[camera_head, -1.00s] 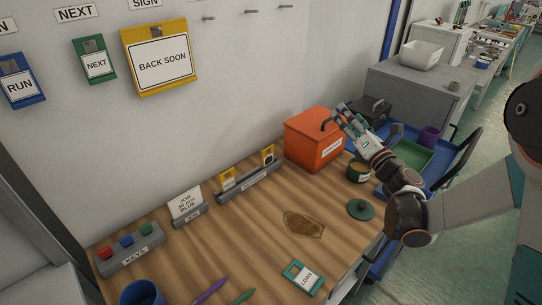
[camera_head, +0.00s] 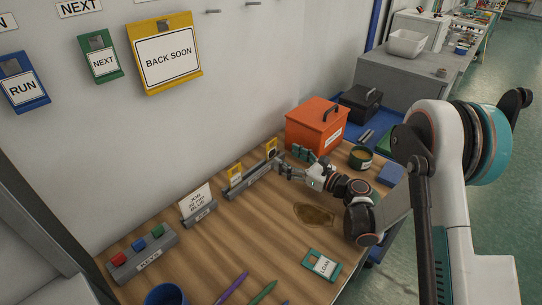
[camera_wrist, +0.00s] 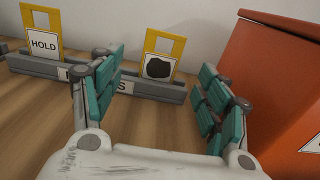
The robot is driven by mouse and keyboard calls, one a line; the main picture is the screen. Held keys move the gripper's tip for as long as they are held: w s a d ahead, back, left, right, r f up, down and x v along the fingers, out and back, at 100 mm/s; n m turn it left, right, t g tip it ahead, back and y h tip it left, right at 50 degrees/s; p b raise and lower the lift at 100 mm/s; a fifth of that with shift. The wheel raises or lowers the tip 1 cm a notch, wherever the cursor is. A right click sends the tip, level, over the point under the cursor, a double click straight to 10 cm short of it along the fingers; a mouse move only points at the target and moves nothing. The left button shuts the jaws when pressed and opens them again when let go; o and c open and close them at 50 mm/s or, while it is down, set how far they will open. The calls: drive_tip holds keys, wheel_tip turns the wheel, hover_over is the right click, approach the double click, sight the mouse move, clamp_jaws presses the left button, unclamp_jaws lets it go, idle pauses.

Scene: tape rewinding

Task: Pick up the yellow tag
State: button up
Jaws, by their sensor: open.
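Two yellow tags stand upright in a grey slotted rack (camera_head: 262,176) by the wall. The left tag (camera_head: 235,174) reads HOLD in the wrist view (camera_wrist: 43,32). The right tag (camera_head: 271,148) has a black blot on its white label, and it also shows in the wrist view (camera_wrist: 160,66). My gripper (camera_wrist: 162,72) is open and empty. In the wrist view its teal fingers are spread either side of the blotted tag, which lies beyond them, apart. In the head view my gripper (camera_head: 287,163) is low over the table by the rack's right end.
An orange box (camera_head: 318,127) stands close to my gripper's right finger. A larger yellow BACK SOON sign (camera_head: 165,54) hangs on the wall. A dark green tin (camera_head: 361,158) stands behind my wrist. A brown stain, a LOAN tag (camera_head: 322,266) and pens lie nearer.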

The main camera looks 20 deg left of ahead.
sight(272, 148)
drive_tip(key=b+x, duration=0.1)
drive_tip(key=x, duration=0.3)
drive_tip(key=b+x, duration=0.1)
drive_tip(key=x, duration=0.3)
drive_tip(key=shift+w+r+b, duration=0.15)
drive_tip(key=shift+r+b, duration=0.05)
drive_tip(key=shift+b, duration=0.1)
drive_tip(key=shift+d, duration=0.1)
drive_tip(key=shift+c, duration=0.5)
drive_tip(key=c, duration=0.8)
